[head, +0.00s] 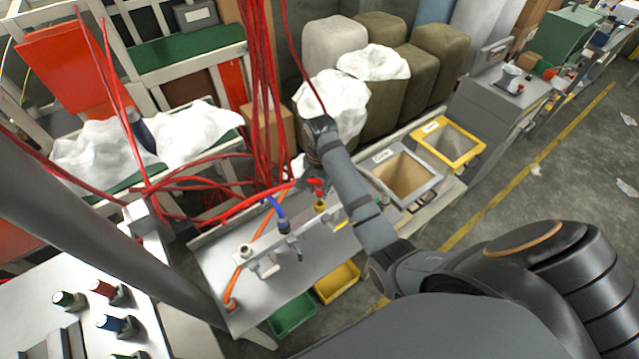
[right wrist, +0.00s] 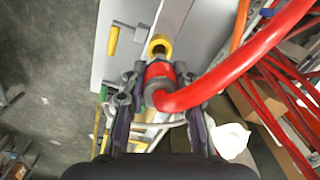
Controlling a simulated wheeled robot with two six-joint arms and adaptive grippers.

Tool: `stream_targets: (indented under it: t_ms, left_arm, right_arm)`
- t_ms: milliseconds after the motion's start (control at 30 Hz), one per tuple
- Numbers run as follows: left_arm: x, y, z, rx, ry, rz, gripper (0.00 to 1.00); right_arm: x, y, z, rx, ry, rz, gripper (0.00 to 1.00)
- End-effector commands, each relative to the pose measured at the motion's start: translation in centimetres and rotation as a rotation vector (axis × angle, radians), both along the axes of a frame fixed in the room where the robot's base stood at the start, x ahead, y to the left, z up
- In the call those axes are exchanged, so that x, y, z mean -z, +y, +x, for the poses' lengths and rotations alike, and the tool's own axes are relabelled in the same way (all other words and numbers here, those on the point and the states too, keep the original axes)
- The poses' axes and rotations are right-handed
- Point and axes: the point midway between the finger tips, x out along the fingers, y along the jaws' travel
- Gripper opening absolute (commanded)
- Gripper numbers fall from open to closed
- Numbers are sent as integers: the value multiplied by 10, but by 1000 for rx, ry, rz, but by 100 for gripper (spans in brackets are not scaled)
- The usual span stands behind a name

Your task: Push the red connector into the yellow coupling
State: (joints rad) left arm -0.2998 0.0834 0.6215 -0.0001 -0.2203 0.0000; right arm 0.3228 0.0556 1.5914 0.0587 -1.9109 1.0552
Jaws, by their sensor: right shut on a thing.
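The red connector (right wrist: 158,74) is on the end of a thick red hose. My right gripper (right wrist: 157,92) is shut on it, with one finger on each side. The yellow coupling (right wrist: 159,46) is a ring just beyond the connector's tip in the right wrist view. The two look close and roughly in line; I cannot tell whether they touch. In the head view the yellow coupling (head: 320,204) stands on the grey bench, with the red connector (head: 316,186) right above it. My right arm partly covers that area. My left gripper is not in view.
A blue hose end (head: 276,208) and its fitting stand on the bench (head: 225,262) left of the yellow coupling. Red hoses (head: 262,90) hang behind. A green bin (head: 292,314) and a yellow bin (head: 338,282) sit at the front edge. Open bins (head: 447,143) stand to the right.

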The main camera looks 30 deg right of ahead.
Motion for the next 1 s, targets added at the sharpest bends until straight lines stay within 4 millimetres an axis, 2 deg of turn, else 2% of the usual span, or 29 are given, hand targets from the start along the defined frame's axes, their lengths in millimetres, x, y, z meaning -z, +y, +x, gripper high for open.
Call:
stream_targets:
  t_ms: [100,267,1000]
  left_arm:
    - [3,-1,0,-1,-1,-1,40]
    - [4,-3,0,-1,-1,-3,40]
    - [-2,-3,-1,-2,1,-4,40]
  right_arm:
    - [9,0,0,0,1,0,0]
    - [14,0,0,0,0,0,0]
    - [12,0,0,0,0,0,0]
